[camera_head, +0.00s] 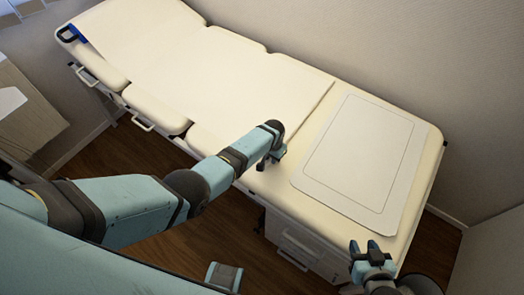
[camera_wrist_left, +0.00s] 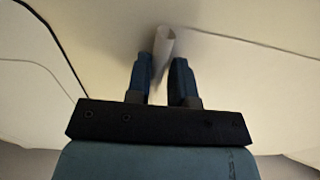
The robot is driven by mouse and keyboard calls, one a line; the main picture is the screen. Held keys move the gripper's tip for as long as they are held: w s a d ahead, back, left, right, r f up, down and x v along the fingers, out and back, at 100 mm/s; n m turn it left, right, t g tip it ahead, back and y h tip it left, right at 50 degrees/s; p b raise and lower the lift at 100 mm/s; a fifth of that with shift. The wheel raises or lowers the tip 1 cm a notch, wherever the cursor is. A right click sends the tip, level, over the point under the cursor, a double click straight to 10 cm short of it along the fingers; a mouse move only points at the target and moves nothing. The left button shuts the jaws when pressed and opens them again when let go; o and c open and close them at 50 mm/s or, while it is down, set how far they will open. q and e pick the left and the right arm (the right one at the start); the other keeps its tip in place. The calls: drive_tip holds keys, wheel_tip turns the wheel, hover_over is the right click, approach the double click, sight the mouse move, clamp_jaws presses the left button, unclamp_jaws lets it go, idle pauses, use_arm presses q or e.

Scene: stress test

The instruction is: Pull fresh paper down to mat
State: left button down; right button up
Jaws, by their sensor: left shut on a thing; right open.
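The cream paper (camera_head: 235,75) lies over the left and middle sections of the padded exam table. Its near right end stops a little short of the pale mat (camera_head: 357,150), which has a thin dark outline and lies flat on the table's right section. My left gripper (camera_head: 273,157) is at the paper's front corner, left of the mat. In the left wrist view, its blue fingers (camera_wrist_left: 167,75) are shut on a small, pale, curled piece of paper (camera_wrist_left: 164,42). My right gripper (camera_head: 368,248) is open and empty at the table's front edge, below the mat.
The exam table (camera_head: 425,160) stands against a pale wall. Its front has metal handles (camera_head: 143,122) and a cabinet with a drawer (camera_head: 300,248). A wooden surface (camera_head: 28,110) stands at the left. Bare table shows around the mat.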

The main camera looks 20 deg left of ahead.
use_arm(q)
drive_tip(key=shift+s+d, duration=0.2)
drive_tip(key=shift+d, duration=0.4)
drive_tip(key=shift+s+d, duration=0.15)
drive_tip(key=shift+d, duration=0.4)
drive_tip(key=c, duration=1)
unclamp_jaws()
drive_tip(key=shift+r, duration=0.15)
drive_tip(key=shift+r, duration=0.3)
wheel_tip(320, 180, up, 13)
drive_tip(key=p, duration=0.2)
